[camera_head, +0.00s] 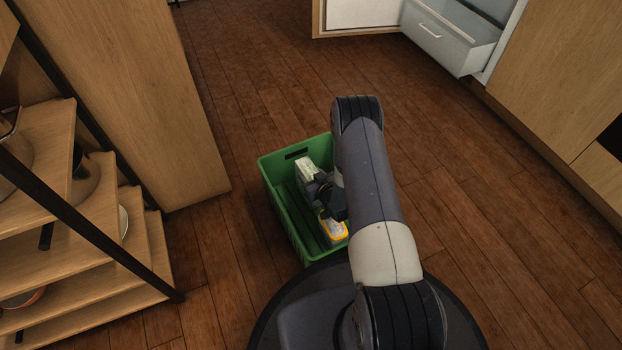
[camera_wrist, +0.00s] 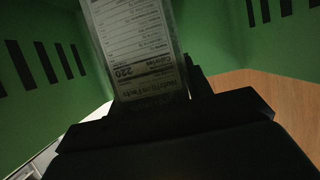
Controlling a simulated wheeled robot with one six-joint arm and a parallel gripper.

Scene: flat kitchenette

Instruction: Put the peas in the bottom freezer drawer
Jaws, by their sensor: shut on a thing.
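My gripper (camera_wrist: 148,106) is down inside the green crate (camera_head: 277,191) and is shut on a package (camera_wrist: 138,40) with a printed nutrition label. The head view shows a pale white and green package (camera_head: 306,168) at the gripper, inside the crate; my arm partly covers it. I cannot read a product name, so I cannot tell if it is the peas. A light grey freezer drawer (camera_head: 447,50) with a bar handle is pulled out at the top right. The inside of the drawer is only partly in view.
A yellow item (camera_head: 336,232) lies in the near part of the crate. A shelf unit (camera_head: 75,225) with dishes stands at left, beside a wooden panel (camera_head: 150,100). An open door (camera_head: 358,14) is left of the drawer. The wooden floor between crate and drawer is clear.

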